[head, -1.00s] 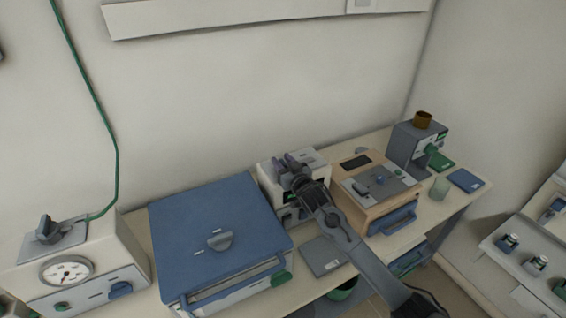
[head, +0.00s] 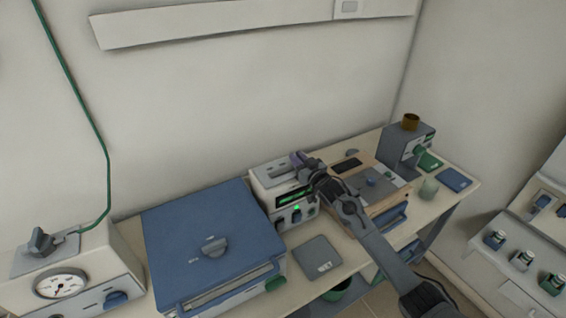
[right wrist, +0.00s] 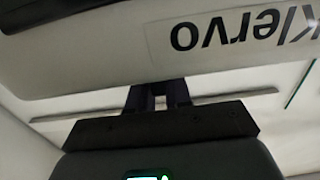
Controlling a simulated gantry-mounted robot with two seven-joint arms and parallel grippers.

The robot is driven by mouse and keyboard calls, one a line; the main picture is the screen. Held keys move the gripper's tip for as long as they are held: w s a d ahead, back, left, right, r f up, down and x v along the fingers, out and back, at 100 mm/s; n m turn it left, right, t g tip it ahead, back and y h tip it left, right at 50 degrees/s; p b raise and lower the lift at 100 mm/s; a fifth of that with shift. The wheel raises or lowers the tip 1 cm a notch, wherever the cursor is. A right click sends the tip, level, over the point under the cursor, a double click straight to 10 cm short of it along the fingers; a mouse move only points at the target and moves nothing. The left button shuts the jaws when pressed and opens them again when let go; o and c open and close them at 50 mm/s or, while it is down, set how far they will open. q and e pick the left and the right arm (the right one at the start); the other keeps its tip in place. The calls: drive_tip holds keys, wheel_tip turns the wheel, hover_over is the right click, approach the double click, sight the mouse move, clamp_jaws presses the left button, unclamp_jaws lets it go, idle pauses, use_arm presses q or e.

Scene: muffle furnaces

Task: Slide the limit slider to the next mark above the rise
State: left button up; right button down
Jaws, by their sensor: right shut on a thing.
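A white control box (head: 262,182) stands against the wall. It has a grey slotted strip (head: 280,171) on top, a green-lit display (head: 293,196) and a green light on its front. My right gripper (head: 299,159) is at the right part of the box's top, shut on what appears to be the limit slider, which the fingers mostly hide. The marks and the rise cannot be read. In the right wrist view the dark fingers (right wrist: 158,95) are close together below a white surface with upside-down "Klervo" lettering (right wrist: 225,30). My left gripper is not in view.
A large blue-lidded furnace (head: 210,240) stands left of the box, and a wooden-sided unit (head: 375,205) close on the right, under my forearm. A grey pad (head: 317,256) lies in front. A dial unit (head: 62,285) is at far left.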

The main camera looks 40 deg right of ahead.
drive_tip(key=shift+s+d, duration=0.1)
drive_tip(key=shift+d, duration=0.45)
drive_tip(key=c, duration=1.1)
unclamp_jaws()
drive_tip(key=shift+d, duration=0.15)
drive_tip(key=shift+s, duration=0.15)
drive_tip(key=shift+s+a+p, duration=0.1)
drive_tip(key=shift+s+a, duration=0.25)
drive_tip(key=shift+s, duration=1.4)
drive_tip(key=shift+s+a+p, duration=0.1)
drive_tip(key=shift+s+a, duration=0.25)
drive_tip(key=shift+s, duration=1.4)
drive_tip(key=shift+s+a+p, duration=0.1)
drive_tip(key=shift+s+a, duration=0.25)
drive_tip(key=shift+s, duration=1.4)
